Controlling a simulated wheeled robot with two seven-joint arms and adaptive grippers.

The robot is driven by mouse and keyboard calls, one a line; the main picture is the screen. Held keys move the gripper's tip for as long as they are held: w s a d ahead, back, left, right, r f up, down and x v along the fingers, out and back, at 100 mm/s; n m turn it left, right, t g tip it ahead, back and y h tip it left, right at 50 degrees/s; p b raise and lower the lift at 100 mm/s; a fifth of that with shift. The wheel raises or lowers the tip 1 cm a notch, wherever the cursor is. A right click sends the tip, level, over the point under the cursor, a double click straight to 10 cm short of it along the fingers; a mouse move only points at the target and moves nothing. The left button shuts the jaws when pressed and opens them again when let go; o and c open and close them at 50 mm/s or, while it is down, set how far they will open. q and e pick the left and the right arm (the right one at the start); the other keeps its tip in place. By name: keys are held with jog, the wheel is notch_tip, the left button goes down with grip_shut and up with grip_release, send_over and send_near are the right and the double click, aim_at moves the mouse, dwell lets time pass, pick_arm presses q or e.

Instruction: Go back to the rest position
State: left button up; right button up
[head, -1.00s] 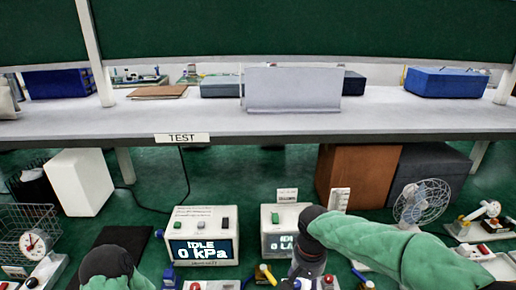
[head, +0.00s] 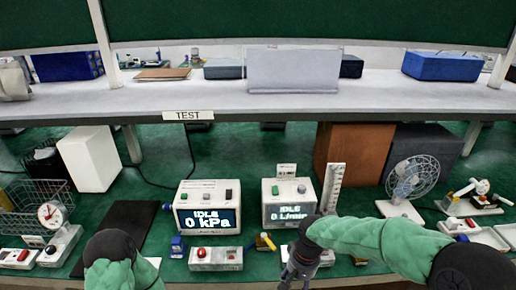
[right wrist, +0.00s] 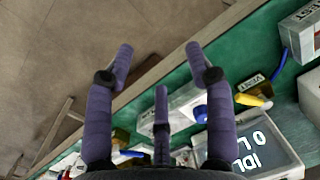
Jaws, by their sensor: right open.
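My right arm, in a green sleeve, comes in from the right in the head view. Its gripper (head: 296,272) hangs low, pointing down, just in front of the box with the flow display (head: 289,212). In the right wrist view the gripper (right wrist: 159,50) has its purple fingers spread apart with nothing between them. A white control panel (right wrist: 178,112) with a blue knob shows beyond the fingers. My left arm shows at the lower left of the head view. Its gripper is out of the picture.
The pressure display box (head: 207,213) reads IDLE 0 kPa. A red-button panel (head: 215,258) lies in front of it. A fan (head: 412,180), a wire basket (head: 38,205) and a gauge (head: 50,214) stand on the green bench. Brown floor (right wrist: 70,60) lies beyond the bench edge.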

jog(key=s+f+y, duration=0.1)
jog(key=s+f, duration=0.4)
jog(key=f, duration=0.3)
jog(key=s+a+f+y, duration=0.1)
jog(key=s+f, duration=0.4)
jog(key=f, duration=0.4)
jog(key=s+f+m, duration=0.1)
jog(key=s+f, duration=0.5)
jog(key=f, duration=0.3)
jog(key=shift+a+f+t+y, duration=0.15)
jog(key=shift+t+y, duration=0.25)
